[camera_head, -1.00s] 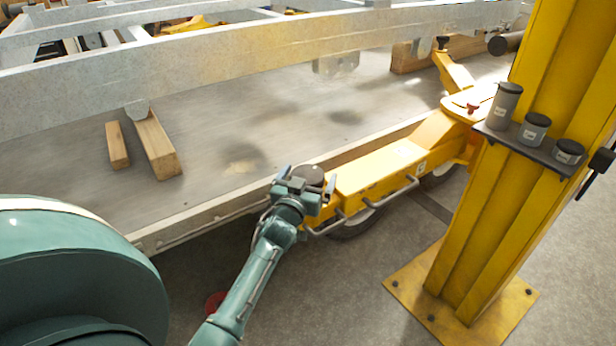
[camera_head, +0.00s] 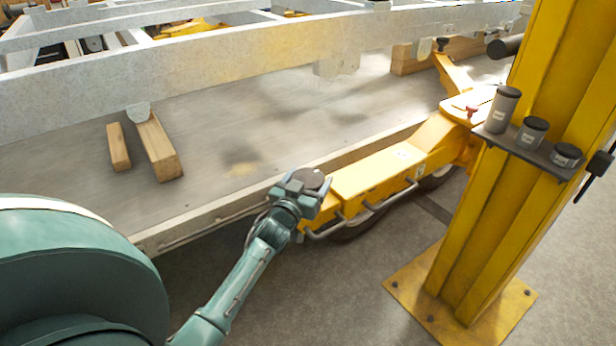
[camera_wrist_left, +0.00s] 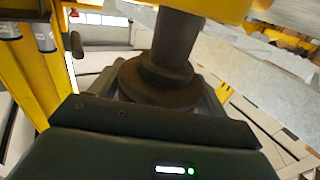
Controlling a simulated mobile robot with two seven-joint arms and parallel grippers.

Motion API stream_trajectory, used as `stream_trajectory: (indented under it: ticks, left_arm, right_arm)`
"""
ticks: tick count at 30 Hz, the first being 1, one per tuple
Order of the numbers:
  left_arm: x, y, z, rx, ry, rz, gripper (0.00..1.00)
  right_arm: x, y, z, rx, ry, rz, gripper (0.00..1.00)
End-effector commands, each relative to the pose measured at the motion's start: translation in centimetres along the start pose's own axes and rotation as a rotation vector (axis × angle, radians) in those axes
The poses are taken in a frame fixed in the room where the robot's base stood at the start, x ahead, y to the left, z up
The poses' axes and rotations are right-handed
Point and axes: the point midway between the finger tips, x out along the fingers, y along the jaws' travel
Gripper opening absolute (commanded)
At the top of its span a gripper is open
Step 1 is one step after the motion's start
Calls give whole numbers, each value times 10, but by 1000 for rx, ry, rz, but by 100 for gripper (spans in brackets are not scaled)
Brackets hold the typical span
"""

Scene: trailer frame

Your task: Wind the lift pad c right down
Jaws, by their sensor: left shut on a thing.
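The lift pad (camera_head: 310,179) is a dark round disc at the near end of the yellow lift arm (camera_head: 375,172). No letter shows on it. My left gripper (camera_head: 306,184) is around the pad, one finger on each side, and shut on it. In the left wrist view the pad's dark wide disc and stem (camera_wrist_left: 174,45) stand between the fingers, under yellow metal at the top of the picture. The grey trailer frame (camera_head: 230,72) lies beyond the pad, and the pad is clear of it. My right gripper is not in view.
The yellow post (camera_head: 510,170) stands to the right, with a small shelf (camera_head: 524,150) of grey cylinders on it. Wooden blocks (camera_head: 158,148) lie on the grey platform (camera_head: 230,165) under the frame. The floor near the post is clear.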

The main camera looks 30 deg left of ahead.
Motion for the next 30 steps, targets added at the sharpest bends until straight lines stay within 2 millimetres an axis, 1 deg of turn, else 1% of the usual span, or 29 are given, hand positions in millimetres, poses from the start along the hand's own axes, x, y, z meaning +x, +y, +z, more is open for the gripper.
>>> stream_trajectory:
  ticks: [1,2,6,9,21,22,29,30]
  left_arm:
    - [0,0,-6,8,-1,37,53]
    - [0,0,-6,10,0,58,53]
    - [0,1,-4,7,2,142,53]
    - [0,1,-4,5,2,180,53]
    - [0,1,-2,-2,2,199,53]
    - [0,1,-2,-2,2,199,78]
    - [-1,0,-1,-1,0,198,97]
    - [-1,0,-1,-1,0,198,98]
  right_arm:
    - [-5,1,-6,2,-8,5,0]
    - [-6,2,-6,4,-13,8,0]
    - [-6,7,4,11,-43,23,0]
    - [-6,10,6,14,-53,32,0]
    - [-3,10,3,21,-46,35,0]
    - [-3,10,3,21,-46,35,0]
    - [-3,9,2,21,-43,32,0]
    - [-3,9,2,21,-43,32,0]
